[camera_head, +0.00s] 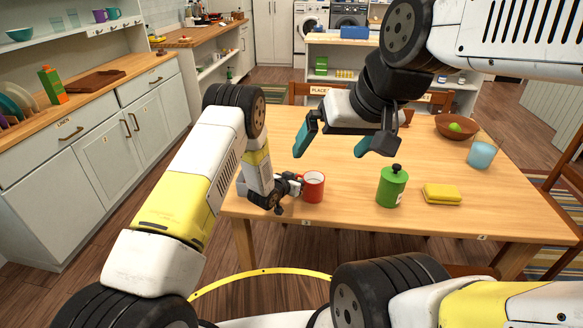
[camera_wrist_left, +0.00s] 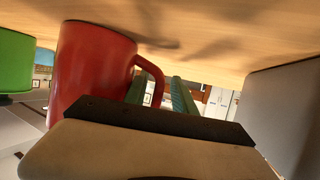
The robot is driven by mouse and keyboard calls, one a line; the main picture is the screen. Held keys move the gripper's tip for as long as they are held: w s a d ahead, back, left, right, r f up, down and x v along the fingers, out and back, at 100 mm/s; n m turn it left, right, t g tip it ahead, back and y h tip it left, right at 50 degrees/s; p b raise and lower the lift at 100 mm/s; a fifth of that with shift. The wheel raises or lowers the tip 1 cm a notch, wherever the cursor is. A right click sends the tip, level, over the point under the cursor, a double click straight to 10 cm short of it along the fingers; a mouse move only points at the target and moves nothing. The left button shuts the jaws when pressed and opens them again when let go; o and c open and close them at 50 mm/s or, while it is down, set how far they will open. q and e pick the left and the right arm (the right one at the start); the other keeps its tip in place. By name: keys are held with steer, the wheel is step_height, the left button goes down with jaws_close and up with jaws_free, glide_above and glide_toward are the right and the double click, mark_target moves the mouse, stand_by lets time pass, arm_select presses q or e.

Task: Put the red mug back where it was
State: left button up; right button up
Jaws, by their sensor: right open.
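The red mug (camera_head: 314,187) stands upright on the wooden table near its front left edge, handle toward my left gripper. My left gripper (camera_head: 292,186) is low beside the mug, at its handle. In the left wrist view, which is upside down, the red mug (camera_wrist_left: 88,68) fills the left part. Its handle is by the teal fingers (camera_wrist_left: 162,92), which show a gap between them; I cannot tell whether they press on the handle. My right gripper (camera_head: 338,146) is open and empty above the middle of the table, its teal fingers wide apart.
On the table (camera_head: 270,140), a green canister (camera_head: 391,187) and a yellow sponge (camera_head: 442,194) stand right of the mug. A light blue cup (camera_head: 482,155) and a brown bowl (camera_head: 456,127) are farther right. Chairs surround the table. A counter (camera_head: 90,100) runs along the left.

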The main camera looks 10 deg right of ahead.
arm_select(q)
steer(key=shift+r, duration=0.2)
steer(key=v, duration=1.2)
steer(key=s+a+r+n+y, duration=0.1)
steer(key=a+r+y, duration=0.1)
steer(key=a+r, duration=0.45)
steer(key=a+r+n+y, duration=0.1)
steer(key=a+r, duration=0.2)
steer(key=r, duration=0.6)
steer(key=s+a+r+n+y, duration=0.1)
steer(key=a+r+n+y, duration=0.1)
steer(key=a+r, duration=0.4)
steer(key=s+a+r+n+g+y, duration=0.15)
steer(key=s+a+r, duration=0.35)
steer(key=s+r, duration=0.65)
steer(key=s+a+r+n+g, duration=0.1)
steer(key=s+a+g, duration=0.1)
steer(key=s, duration=1.6)
steer(key=shift+g, duration=0.45)
steer(key=shift+a+r+n, duration=0.1)
steer(key=shift+r+n, duration=0.05)
steer(key=shift+n, duration=0.1)
